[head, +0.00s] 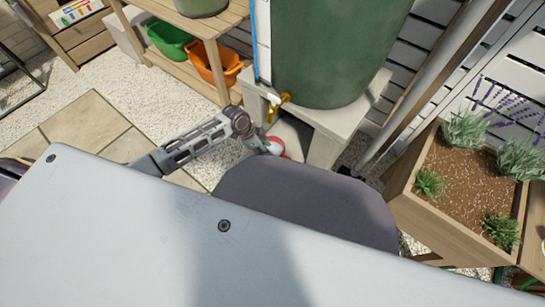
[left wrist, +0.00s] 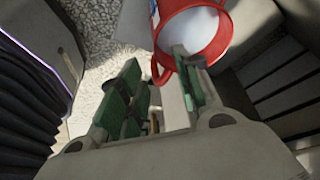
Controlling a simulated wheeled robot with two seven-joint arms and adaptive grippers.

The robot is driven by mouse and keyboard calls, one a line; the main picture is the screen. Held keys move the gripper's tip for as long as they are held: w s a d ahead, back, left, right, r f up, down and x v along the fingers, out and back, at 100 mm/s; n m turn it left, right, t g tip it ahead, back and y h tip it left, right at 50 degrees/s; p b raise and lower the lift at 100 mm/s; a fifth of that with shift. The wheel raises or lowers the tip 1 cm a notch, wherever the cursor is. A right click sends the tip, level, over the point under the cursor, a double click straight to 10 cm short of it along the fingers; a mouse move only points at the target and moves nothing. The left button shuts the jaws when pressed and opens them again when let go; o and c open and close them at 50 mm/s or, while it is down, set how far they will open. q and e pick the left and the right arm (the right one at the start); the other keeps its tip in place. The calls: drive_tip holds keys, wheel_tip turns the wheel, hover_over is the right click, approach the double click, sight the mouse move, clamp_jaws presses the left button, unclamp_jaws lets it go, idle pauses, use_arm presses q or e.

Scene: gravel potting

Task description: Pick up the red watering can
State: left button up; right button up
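The red watering can (left wrist: 212,50) shows at the top of the left wrist view, with a red rim and a pale inside. In the head view only a small red and white part of it (head: 276,146) shows, low beside the water barrel's stand. My left gripper (left wrist: 158,68) is open, its green-padded fingers apart. A red curved part of the can lies at the fingertips, and the right finger overlaps the can. I cannot tell whether they touch. In the head view my left gripper (head: 263,142) is mostly hidden at the can. My right gripper is not in view.
A green barrel (head: 335,50) with a brass tap (head: 277,104) stands on a pale stand (head: 335,120). A wooden shelf holds a green bin (head: 168,40) and an orange bin (head: 212,63). A wooden planter (head: 450,215) is at the right. Paving and gravel at the left are clear.

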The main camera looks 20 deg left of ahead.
use_arm(q)
drive_tip(key=shift+b+x, duration=0.5)
drive_tip(key=shift+x, duration=1)
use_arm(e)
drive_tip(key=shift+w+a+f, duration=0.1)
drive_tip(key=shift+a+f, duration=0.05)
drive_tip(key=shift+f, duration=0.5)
use_arm(q)
drive_tip(key=shift+d, duration=0.1)
drive_tip(key=shift+b+x, duration=1.85)
drive_tip(key=shift+x, duration=0.7)
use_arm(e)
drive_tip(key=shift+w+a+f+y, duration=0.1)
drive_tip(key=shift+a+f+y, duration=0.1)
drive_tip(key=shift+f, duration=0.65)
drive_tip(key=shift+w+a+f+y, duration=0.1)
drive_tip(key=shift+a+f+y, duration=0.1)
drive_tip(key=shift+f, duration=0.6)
use_arm(q)
drive_tip(key=shift+d, duration=0.1)
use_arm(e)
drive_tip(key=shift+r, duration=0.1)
use_arm(q)
clamp_jaws()
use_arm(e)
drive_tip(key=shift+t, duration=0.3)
use_arm(q)
drive_tip(key=shift+w+r, duration=0.2)
drive_tip(key=shift+r, duration=0.05)
